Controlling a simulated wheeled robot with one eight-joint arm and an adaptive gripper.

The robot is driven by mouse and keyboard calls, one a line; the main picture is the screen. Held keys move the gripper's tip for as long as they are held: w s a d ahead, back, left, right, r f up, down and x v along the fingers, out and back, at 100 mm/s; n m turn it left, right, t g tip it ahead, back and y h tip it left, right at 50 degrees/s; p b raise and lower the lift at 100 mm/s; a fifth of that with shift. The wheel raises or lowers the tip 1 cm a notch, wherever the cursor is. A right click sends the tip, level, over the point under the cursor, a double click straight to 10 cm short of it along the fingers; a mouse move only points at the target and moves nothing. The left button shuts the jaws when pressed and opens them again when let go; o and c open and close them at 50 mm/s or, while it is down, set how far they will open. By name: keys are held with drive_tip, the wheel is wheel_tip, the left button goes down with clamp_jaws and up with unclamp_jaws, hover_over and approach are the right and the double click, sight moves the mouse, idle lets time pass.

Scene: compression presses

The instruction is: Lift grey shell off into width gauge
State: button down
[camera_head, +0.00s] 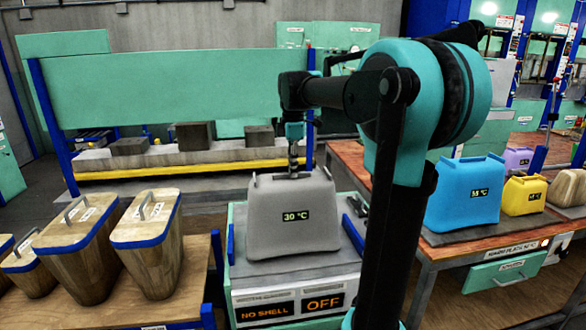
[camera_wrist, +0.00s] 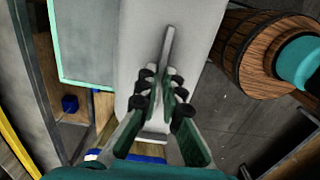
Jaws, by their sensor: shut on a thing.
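The grey shell (camera_head: 288,235), a tapered box with a display reading 30 °C, is upright in the middle of the head view. My gripper (camera_head: 293,174) is above it, shut on its top handle. In the wrist view my gripper (camera_wrist: 160,88) has its fingers on both sides of the thin handle bar (camera_wrist: 168,46), over the pale shell top (camera_wrist: 140,45). The shell is over a grey-topped station with blue side rails, probably the width gauge (camera_head: 245,281); its front displays read NO SHELL and OFF. I cannot tell whether the shell touches it.
Wooden lidded bins (camera_head: 150,245) stand on a wooden table at left. A blue shell (camera_head: 465,195) reading 55 °C and a yellow shell (camera_head: 524,196) stand on the bench (camera_head: 435,240) at right. A green-panelled press (camera_head: 180,90) with dark blocks is behind.

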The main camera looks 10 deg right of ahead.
drive_tip(key=shift+f, duration=0.1)
drive_tip(key=c, duration=1.6)
unclamp_jaws()
wheel_tip(320, 180, up, 12)
